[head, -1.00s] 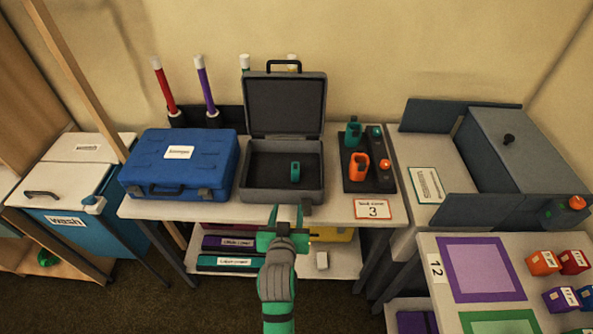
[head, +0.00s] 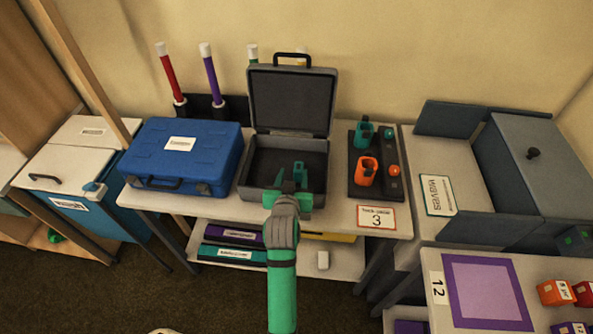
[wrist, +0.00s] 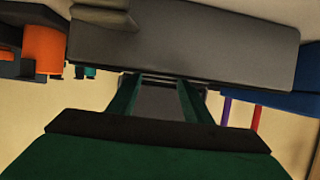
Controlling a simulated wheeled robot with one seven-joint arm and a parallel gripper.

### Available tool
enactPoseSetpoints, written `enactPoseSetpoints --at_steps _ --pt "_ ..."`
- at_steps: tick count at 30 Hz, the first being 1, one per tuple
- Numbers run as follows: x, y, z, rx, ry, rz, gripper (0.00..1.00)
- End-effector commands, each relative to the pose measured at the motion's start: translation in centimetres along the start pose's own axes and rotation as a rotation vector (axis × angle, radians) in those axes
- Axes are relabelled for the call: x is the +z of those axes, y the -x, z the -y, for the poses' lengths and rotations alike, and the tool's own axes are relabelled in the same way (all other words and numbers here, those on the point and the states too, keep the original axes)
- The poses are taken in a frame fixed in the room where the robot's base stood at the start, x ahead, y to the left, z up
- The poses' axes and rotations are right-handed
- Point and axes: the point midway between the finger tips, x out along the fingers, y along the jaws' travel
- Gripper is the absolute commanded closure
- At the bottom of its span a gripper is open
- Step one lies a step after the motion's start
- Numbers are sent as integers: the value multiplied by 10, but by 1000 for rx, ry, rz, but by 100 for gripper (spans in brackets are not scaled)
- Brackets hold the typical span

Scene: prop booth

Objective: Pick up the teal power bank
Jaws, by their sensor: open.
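The teal power bank (head: 299,170) stands inside the open grey case (head: 240,178) on the table. In the head view it is partly hidden behind my gripper (head: 289,181), and its edges blend with the similarly coloured fingers. My gripper is open, its fingers reaching over the case's front edge. I cannot tell whether they touch the power bank. In the wrist view my two fingers (wrist: 157,88) point at the grey case (wrist: 190,38), and I cannot make out the power bank there.
A shut blue case (head: 185,150) stands left of the grey one. A dark board (head: 378,185) with an orange holder (head: 366,171) and a teal holder (head: 363,134) lies to the right. The grey case's raised lid (head: 291,102) stands behind. A numbered card (head: 385,217) lies at the front edge.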

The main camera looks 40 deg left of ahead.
Motion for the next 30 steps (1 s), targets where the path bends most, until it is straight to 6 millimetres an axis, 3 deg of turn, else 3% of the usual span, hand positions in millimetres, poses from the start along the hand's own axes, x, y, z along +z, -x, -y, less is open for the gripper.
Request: enactPoseSetpoints --at_steps 8,16,26,30 --pt "1 -20 -4 4 -2 0 55" --pt "6 -56 0 -4 3 1 55" --pt "5 -63 0 -5 3 -1 55" --pt "5 -62 0 -4 2 -1 86"
